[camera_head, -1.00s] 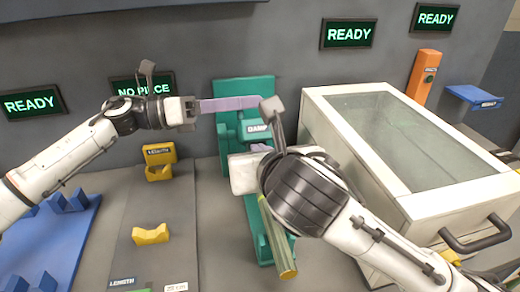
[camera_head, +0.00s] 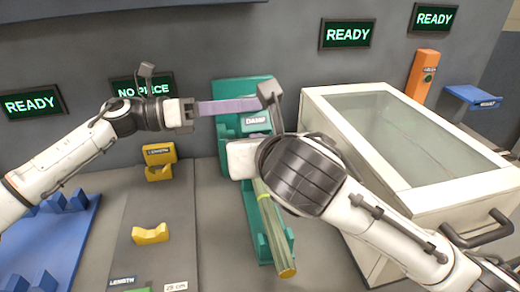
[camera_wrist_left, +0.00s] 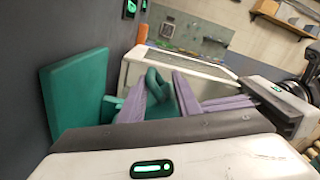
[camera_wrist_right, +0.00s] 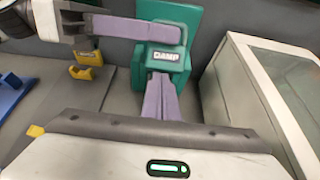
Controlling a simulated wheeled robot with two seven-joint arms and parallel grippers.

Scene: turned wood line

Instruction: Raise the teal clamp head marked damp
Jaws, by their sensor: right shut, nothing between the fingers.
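The teal clamp head labelled DAMP (camera_head: 255,121) is on the teal stand (camera_head: 228,92) against the back wall. It also shows in the right wrist view (camera_wrist_right: 166,58). My left gripper (camera_head: 250,104) lies level across the stand, just above the label. In the left wrist view its lilac fingers stand apart, with a teal loop (camera_wrist_left: 158,88) between them. My right gripper (camera_wrist_right: 161,82) is shut and empty, with its fingertips at the underside of the clamp head; whether they touch is unclear. In the head view my right wrist hides those fingers.
A greenish bar (camera_head: 275,235) lies along the stand's lower part. A large glass-topped box (camera_head: 320,110) stands close on the right. Yellow length rests (camera_head: 150,234) and a blue rack (camera_head: 65,235) are on the left. A NO PIECE sign (camera_head: 153,89) hangs behind.

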